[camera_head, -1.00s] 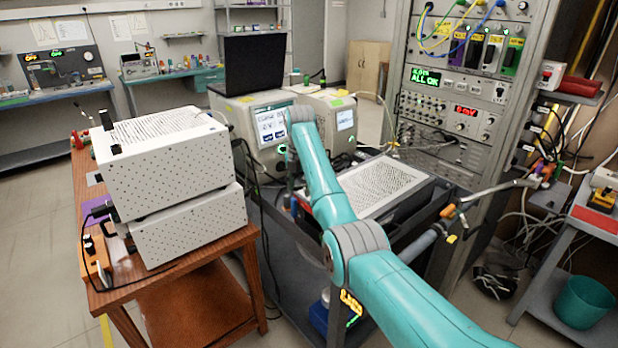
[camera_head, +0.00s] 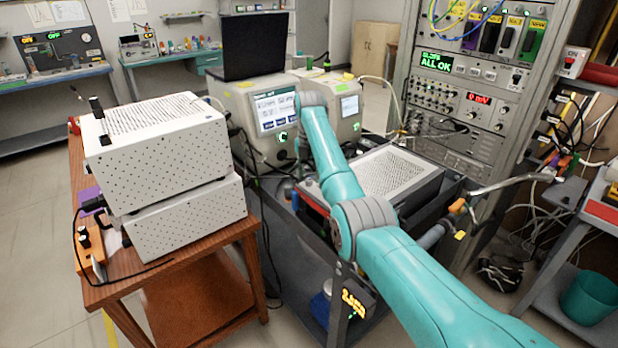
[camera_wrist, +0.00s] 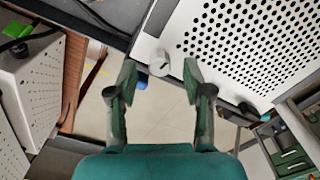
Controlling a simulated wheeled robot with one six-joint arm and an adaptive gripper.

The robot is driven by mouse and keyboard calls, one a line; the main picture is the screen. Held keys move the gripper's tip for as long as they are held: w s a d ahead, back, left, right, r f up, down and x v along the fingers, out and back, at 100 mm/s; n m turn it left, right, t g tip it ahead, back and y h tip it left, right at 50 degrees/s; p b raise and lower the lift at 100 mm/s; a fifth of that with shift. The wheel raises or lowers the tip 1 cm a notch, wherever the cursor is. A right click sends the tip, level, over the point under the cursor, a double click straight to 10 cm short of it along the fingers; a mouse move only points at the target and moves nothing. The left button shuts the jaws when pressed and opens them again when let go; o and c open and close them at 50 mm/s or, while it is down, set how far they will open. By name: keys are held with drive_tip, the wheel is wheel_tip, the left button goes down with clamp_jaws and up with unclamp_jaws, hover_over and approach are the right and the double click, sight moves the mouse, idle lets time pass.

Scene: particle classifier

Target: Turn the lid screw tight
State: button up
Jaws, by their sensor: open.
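A white box with a perforated top (camera_wrist: 255,45) fills the upper right of the wrist view. A short light grey round piece (camera_wrist: 159,64) at its near edge looks like the lid screw, though I cannot be sure. My gripper (camera_wrist: 160,72) is open, with one finger on each side of that piece. Neither finger clearly touches it. A small blue cylinder (camera_wrist: 141,82) shows beside the left finger. In the head view a white perforated box (camera_head: 398,172) stands on a dark cart behind my teal arm. My gripper is hidden there.
Two stacked white boxes (camera_head: 158,150) stand on a wooden table (camera_head: 200,262) at left. An instrument with a lit screen (camera_head: 276,110) and a dark laptop (camera_head: 253,46) are behind. An equipment rack (camera_head: 468,82) stands at right. A metal tube (camera_head: 510,184) sticks out near the cart's right side.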

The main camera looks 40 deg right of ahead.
drive_tip(key=shift+f, duration=0.8)
clamp_jaws()
